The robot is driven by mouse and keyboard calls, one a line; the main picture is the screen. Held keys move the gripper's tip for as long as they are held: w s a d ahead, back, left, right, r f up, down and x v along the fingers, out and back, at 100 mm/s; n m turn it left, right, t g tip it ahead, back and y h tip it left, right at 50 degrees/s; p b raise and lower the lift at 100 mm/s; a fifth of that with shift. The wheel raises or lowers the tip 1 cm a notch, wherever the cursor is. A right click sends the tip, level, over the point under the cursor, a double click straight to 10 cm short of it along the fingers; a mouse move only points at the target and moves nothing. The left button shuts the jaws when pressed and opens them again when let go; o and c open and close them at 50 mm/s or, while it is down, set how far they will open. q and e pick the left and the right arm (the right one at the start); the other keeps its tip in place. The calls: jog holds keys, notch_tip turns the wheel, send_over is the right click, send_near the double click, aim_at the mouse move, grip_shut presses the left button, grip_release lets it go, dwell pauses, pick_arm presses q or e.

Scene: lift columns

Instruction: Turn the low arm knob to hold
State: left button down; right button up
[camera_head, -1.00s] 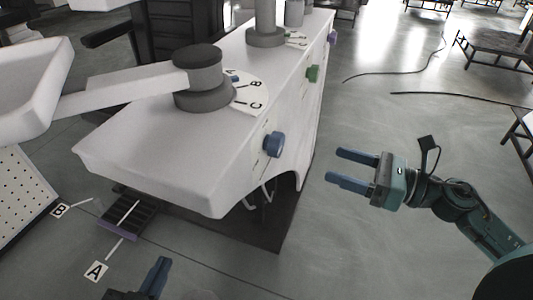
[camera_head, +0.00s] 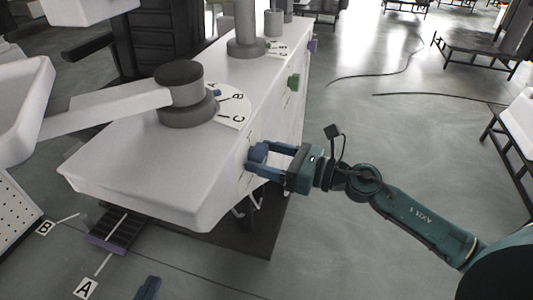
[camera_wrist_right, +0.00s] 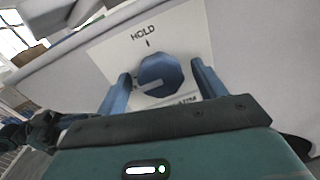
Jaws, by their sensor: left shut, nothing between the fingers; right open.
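The blue knob (camera_head: 257,153) is on the side face of the white cabinet, below the low arm (camera_head: 120,105) with its grey hub. In the right wrist view the knob (camera_wrist_right: 163,72) sits on a white plate (camera_wrist_right: 190,38) marked HOLD at the top with a tick. Its pale pointer line points left, away from HOLD. Another label below the knob is partly hidden. My right gripper (camera_head: 257,160) is open, with one finger on each side of the knob; I cannot tell whether they touch it. My left gripper (camera_head: 148,288) is shut and empty at the bottom edge.
A green knob (camera_head: 293,82) and a purple knob (camera_head: 313,44) are farther along the same side face. A dial plate (camera_head: 235,107) with letters lies under the hub. The floor right of the cabinet is mostly clear, with cables and black-framed tables beyond.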

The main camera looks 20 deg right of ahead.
jog(key=shift+w+a, duration=0.1)
jog(key=shift+c, duration=0.2)
jog(key=c, duration=0.9)
jog(key=shift+c, duration=0.2)
